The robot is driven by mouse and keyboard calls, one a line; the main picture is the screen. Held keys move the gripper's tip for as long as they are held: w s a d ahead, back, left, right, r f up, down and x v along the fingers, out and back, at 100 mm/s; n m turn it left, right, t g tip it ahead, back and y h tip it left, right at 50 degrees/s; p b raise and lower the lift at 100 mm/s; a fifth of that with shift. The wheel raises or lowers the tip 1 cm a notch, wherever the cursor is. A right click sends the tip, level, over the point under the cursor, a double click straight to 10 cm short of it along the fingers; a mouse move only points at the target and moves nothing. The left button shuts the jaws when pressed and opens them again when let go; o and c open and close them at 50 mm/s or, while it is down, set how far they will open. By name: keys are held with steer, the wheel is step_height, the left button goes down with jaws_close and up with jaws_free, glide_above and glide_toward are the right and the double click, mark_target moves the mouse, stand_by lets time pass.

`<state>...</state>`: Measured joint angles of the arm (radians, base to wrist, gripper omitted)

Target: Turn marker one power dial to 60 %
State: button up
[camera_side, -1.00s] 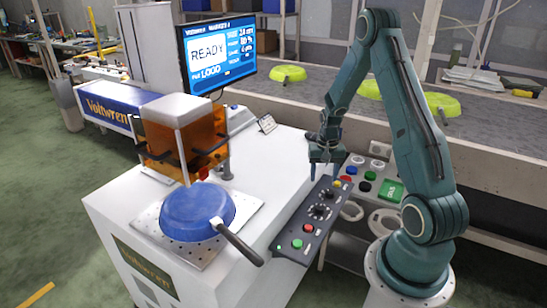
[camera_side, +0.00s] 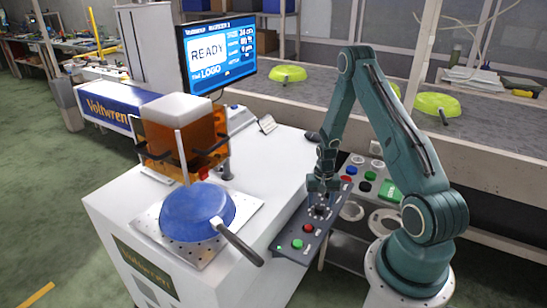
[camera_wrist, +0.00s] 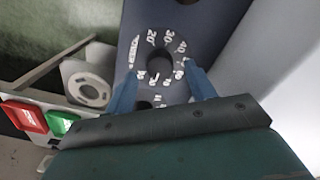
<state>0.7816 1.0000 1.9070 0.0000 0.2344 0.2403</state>
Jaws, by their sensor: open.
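The dark control panel (camera_side: 290,226) slopes along the white machine's right edge. My gripper (camera_side: 320,206) is low over the panel's dial area, pointing down, and hides the dials in the side view. In the wrist view, a round black dial (camera_wrist: 159,57) has white numbers around it, with 20, 30 and 40 readable. My gripper (camera_wrist: 161,76) is open there, with one blue finger on each side near the dial's lower edge. Contact with the dial cannot be told. The dial's pointer setting and its name are not clearly readable.
A green button (camera_side: 297,244) and a red button (camera_side: 308,228) sit lower on the panel. A blue pan (camera_side: 190,212) lies on the perforated plate (camera_side: 170,250), its handle reaching toward the panel. A screen (camera_side: 217,55) reads READY. Lime pans (camera_side: 437,104) sit on the conveyor.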

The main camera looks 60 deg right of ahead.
steer(key=shift+f, duration=0.8)
steer(key=shift+c, duration=0.2)
steer(key=c, duration=0.9)
steer(key=shift+c, duration=0.2)
steer(key=shift+n, duration=0.4)
steer(key=n, duration=0.6)
steer(key=shift+n, duration=0.4)
steer(key=n, duration=0.6)
steer(key=shift+n, duration=0.4)
